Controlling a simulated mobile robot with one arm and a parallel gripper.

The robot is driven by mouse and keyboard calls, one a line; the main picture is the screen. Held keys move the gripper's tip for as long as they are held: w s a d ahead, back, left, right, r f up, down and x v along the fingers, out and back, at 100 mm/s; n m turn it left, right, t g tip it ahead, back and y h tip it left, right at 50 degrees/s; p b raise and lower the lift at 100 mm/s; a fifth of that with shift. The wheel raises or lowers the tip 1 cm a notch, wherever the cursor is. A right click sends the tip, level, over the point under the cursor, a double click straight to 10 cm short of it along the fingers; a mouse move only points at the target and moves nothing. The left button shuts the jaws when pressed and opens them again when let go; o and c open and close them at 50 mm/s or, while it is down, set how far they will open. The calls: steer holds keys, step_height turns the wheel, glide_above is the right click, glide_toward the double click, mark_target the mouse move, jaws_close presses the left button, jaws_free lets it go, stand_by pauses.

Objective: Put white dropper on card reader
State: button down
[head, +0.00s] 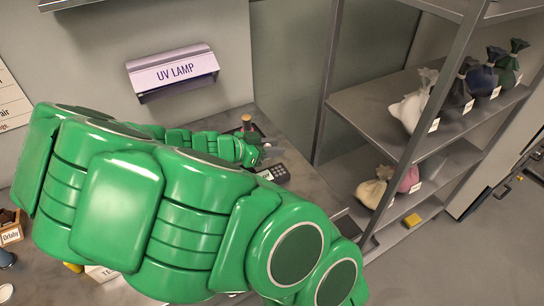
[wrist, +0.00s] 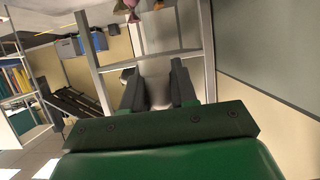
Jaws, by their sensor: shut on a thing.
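My gripper (wrist: 158,72) shows in the wrist view with both dark fingers closed on a pale, whitish thing (wrist: 157,88), which appears to be the white dropper. Much of it is hidden by the fingers and the palm. In the head view, my green arm reaches across the counter and my gripper (head: 264,152) is small and partly hidden at its far end. A dark keypad device, which looks like the card reader (head: 276,173), lies on the counter just below the gripper, partly covered by my arm. Whether the dropper touches it cannot be told.
A small brown-topped item (head: 247,122) stands on the counter (head: 298,192) beyond the gripper. A UV LAMP box (head: 173,71) is on the wall. An open metal shelf (head: 372,105) with several tied bags stands at right, its post close to the counter.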

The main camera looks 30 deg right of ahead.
steer(key=shift+f, duration=1.7)
steer(key=shift+f, duration=0.1)
steer(key=c, duration=0.9)
jaws_free()
steer(key=shift+a+r, duration=0.25)
steer(key=shift+a, duration=0.1)
steer(key=v, duration=1.1)
steer(key=shift+a, duration=0.2)
steer(key=shift+d, duration=0.1)
